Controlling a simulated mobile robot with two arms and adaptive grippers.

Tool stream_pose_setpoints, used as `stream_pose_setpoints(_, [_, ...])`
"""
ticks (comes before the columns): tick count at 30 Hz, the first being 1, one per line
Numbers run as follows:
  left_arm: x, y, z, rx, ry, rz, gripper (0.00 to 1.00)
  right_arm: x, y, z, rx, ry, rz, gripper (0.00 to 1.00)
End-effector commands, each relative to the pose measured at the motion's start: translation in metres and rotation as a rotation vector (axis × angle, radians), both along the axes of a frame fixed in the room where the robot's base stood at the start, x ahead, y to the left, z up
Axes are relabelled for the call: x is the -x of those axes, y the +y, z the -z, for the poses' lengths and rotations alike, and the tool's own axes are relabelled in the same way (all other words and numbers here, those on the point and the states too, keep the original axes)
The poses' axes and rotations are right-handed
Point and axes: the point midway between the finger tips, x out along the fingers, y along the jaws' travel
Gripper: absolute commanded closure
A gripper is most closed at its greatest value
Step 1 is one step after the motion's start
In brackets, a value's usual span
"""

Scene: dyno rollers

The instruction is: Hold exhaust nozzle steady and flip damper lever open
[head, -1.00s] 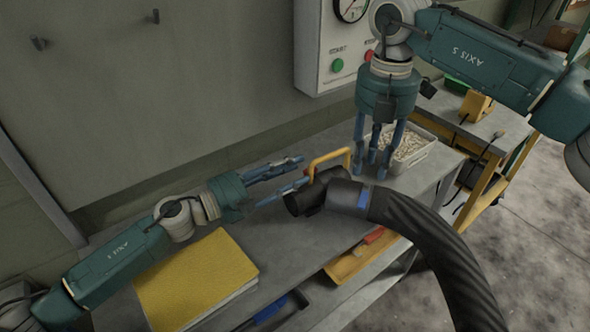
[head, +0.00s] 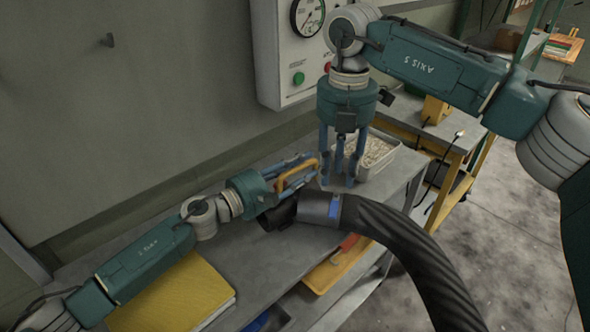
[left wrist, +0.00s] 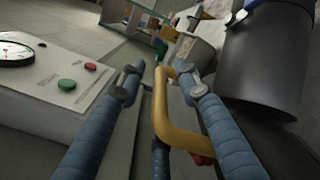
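The exhaust nozzle has a dark mouth and a grey collar (head: 314,207) and lies over the bench on the end of a black hose. A yellow loop handle (head: 297,174) rises from it. A blue tab (head: 334,209) on the collar may be the damper lever. My left gripper (head: 293,172) is at the handle. In the left wrist view the handle (left wrist: 160,105) stands between its spread fingers (left wrist: 163,85), which do not look closed on it. My right gripper (head: 339,182) points down with fingers apart, just behind the collar and tab; whether it touches them cannot be told.
A bin of pale pieces (head: 376,154) stands right behind my right gripper. A yellow book (head: 172,297) lies on the bench at left. A panel with gauge and buttons (head: 285,75) hangs on the wall. The thick black hose (head: 405,250) curves down front right.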

Motion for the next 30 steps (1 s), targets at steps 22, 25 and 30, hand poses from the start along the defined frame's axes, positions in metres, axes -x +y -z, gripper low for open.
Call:
stream_pose_setpoints(22, [0.000, 0.000, 0.000, 0.001, 0.001, 0.000, 1.00, 0.002, 0.003, 0.004, -0.023, 0.008, 0.022, 0.99])
stream_pose_setpoints(25, [0.000, 0.000, 0.000, 0.001, 0.001, 0.000, 1.00, 0.008, 0.013, 0.013, -0.090, 0.026, 0.093, 1.00])
stream_pose_setpoints(30, [0.000, 0.000, 0.000, 0.001, 0.001, 0.000, 1.00, 0.018, 0.030, 0.026, -0.289, 0.088, 0.354, 1.00])
